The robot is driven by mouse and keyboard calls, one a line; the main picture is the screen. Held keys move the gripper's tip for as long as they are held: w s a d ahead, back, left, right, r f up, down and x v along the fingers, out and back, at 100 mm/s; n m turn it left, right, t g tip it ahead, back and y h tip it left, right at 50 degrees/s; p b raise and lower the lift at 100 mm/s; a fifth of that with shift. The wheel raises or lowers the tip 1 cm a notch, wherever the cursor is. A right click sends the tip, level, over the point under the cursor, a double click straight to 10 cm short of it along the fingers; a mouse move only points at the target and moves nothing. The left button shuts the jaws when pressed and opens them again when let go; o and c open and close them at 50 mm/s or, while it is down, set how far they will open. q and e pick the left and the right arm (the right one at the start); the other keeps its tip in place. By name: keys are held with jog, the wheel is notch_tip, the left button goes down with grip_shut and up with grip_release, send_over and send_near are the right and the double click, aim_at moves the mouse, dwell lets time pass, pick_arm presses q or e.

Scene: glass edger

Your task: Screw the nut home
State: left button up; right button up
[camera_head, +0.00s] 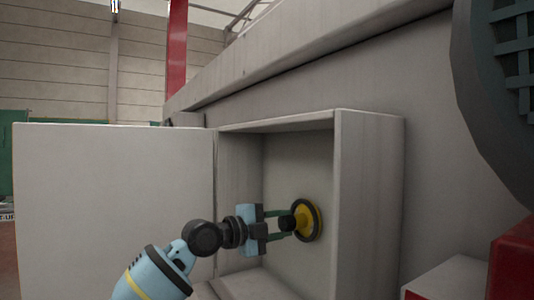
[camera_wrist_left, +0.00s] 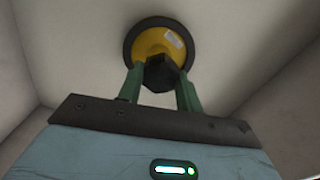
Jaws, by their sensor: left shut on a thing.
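A black hex nut (camera_head: 287,222) sits in front of a yellow disc with a dark rim (camera_head: 308,220) on the back wall inside an open box. My left gripper (camera_head: 281,224) reaches into the box from the left, its green fingers shut on the nut from both sides. In the left wrist view, the nut (camera_wrist_left: 160,73) lies between the two fingers (camera_wrist_left: 161,88), against the yellow disc (camera_wrist_left: 155,42), which bears a small pale label. I cannot tell whether the nut touches the disc all round. My right gripper is not in view.
The box's grey door (camera_head: 115,210) stands open at the left. The box's right side wall (camera_head: 368,200) is close to the disc. A large dark round guard (camera_head: 500,90) is at the upper right, and red parts (camera_head: 512,262) are at the lower right.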

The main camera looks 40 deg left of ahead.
pick_arm(q)
jog(key=m, duration=0.2)
jog(key=a+r+m+b, duration=0.1)
jog(key=shift+s+m, duration=0.25)
jog(key=shift+m, duration=1.15)
jog(key=m+b, duration=0.1)
jog(key=m, duration=0.2)
jog(key=shift+s+a+r, duration=0.1)
jog(key=shift+s, duration=0.05)
jog(key=m, duration=0.3)
jog(key=shift+m, duration=0.3)
jog(key=o, duration=0.9)
jog(key=shift+s, duration=0.1)
jog(key=shift+o, duration=0.4)
jog(key=shift+f, duration=0.2)
jog(key=shift+d, duration=0.2)
